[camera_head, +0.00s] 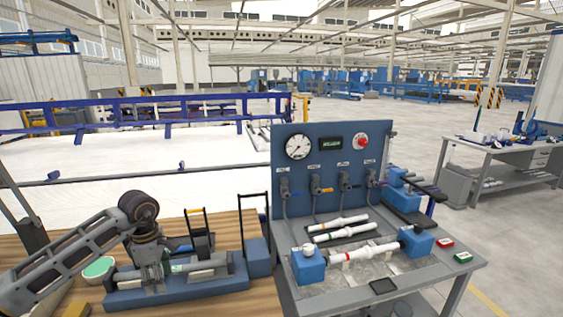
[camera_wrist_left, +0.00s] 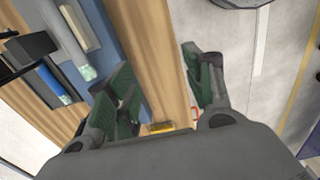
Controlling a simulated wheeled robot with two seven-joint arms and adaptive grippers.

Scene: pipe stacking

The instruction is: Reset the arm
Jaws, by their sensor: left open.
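My left arm comes in from the left, and its gripper (camera_head: 153,282) points down at the blue pipe rack (camera_head: 215,283) on the wooden table. A grey pipe with a green band (camera_head: 200,267) lies along the rack, partly hidden by the gripper. The wrist view shows the blue rack (camera_wrist_left: 100,35) to the left of the fingers. My right gripper is not in view.
A blue test bench (camera_head: 330,170) stands at the right, with a white pipe (camera_head: 350,252) clamped between blue blocks and two more pipes behind it. A green-topped bowl (camera_head: 98,268) sits left of the rack. Upright black-handled frames (camera_head: 198,232) stand behind the rack.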

